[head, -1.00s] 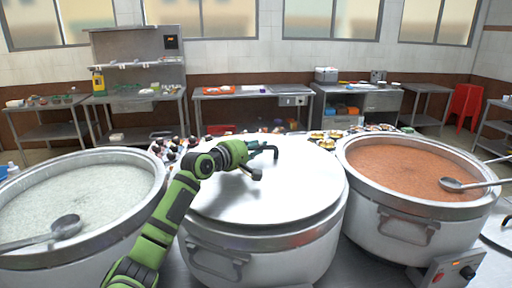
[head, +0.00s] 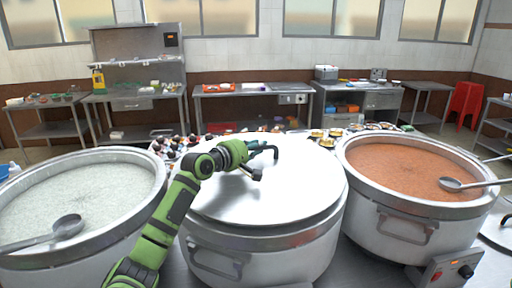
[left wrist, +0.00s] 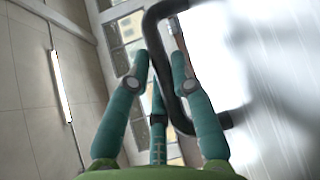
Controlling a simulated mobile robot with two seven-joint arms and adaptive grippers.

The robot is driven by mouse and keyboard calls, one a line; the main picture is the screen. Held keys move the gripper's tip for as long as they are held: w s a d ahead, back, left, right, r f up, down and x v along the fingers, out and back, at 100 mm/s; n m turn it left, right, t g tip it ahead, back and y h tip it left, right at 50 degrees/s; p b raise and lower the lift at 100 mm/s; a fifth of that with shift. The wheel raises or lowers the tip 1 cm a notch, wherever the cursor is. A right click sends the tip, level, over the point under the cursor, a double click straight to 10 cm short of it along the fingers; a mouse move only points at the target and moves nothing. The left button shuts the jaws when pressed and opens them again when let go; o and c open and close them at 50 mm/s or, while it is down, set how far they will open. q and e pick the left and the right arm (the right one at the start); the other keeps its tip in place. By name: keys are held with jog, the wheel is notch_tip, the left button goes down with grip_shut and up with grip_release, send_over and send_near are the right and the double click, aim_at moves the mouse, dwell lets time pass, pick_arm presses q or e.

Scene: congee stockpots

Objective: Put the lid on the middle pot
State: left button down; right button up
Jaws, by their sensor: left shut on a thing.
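The round white lid (head: 300,190) lies level over the opening of the middle pot (head: 265,257), covering nearly all of it. A strip of the pot's metal rim shows below its front edge. I cannot tell whether the lid rests on the rim or is slightly above it. My left gripper (head: 262,152) is over the lid, shut on its dark bar handle. In the left wrist view, the teal fingers (left wrist: 160,85) are around the black handle (left wrist: 165,65), with the bright lid surface (left wrist: 275,85) at the right. My right gripper is not in view.
A left pot (head: 90,200) of pale congee and a right pot (head: 410,185) of orange-brown congee flank the middle one, each with a ladle. Small bowls and bottles (head: 175,148) stand behind the pots. A control box (head: 448,270) is at front right.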

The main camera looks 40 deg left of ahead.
pick_arm(q)
jog(key=shift+f, duration=0.35)
dwell(0.3)
jog(key=shift+f, duration=0.25)
dwell(0.8)
jog(key=c, duration=1)
grip_release()
jog(key=shift+s, duration=0.1)
jog(key=shift+f, duration=0.35)
jog(key=s, duration=0.4)
jog(key=s+r, duration=0.1)
jog(key=s, duration=0.3)
jog(key=s+r, duration=0.1)
jog(key=s, duration=0.3)
jog(key=shift+d, duration=0.35)
jog(key=shift+r, duration=0.1)
